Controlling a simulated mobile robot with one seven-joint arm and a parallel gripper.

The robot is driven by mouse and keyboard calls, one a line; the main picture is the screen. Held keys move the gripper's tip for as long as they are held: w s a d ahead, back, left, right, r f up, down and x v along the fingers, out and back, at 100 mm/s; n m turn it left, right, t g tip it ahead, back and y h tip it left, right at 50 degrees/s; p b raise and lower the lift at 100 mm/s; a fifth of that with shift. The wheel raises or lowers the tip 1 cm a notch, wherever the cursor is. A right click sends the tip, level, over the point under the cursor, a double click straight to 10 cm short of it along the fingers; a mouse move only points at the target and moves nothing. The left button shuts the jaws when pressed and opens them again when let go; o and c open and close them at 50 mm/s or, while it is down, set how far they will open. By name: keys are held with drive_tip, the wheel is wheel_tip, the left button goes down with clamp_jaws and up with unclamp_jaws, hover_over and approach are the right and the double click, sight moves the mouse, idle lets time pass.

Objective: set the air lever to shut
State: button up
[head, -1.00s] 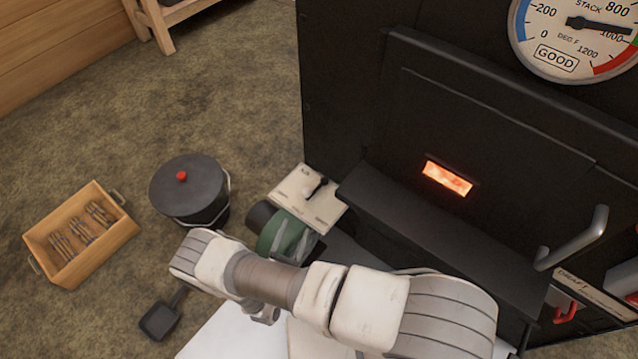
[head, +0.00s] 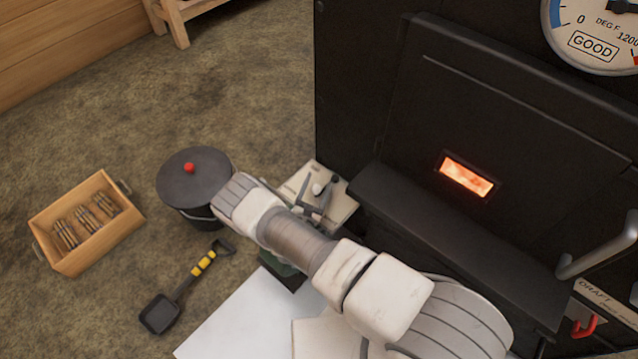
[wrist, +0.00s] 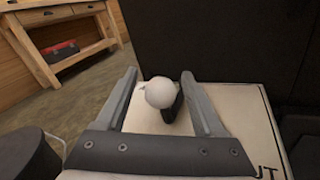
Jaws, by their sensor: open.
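The air lever (wrist: 172,106) is a short dark arm with a white ball knob (wrist: 159,92). It stands on a pale plate (wrist: 258,112) low beside the black stove front; dark letters "UT" show at the plate's lower right in the wrist view. In the head view the knob (head: 318,188) shows just past my fingers. My gripper (wrist: 158,76) is open, with one finger on each side of the knob and lever. A gap shows left of the knob; the lever lies closer to the right finger, and I cannot tell whether they touch.
The stove (head: 500,110) with its glowing window and projecting ledge (head: 450,235) stands right of the plate. A black lidded bucket (head: 190,180) is close on the left. A wooden crate (head: 85,225) and a small shovel (head: 160,312) lie farther left on open floor.

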drive_tip(key=shift+x, duration=0.75)
clamp_jaws()
idle(0.9)
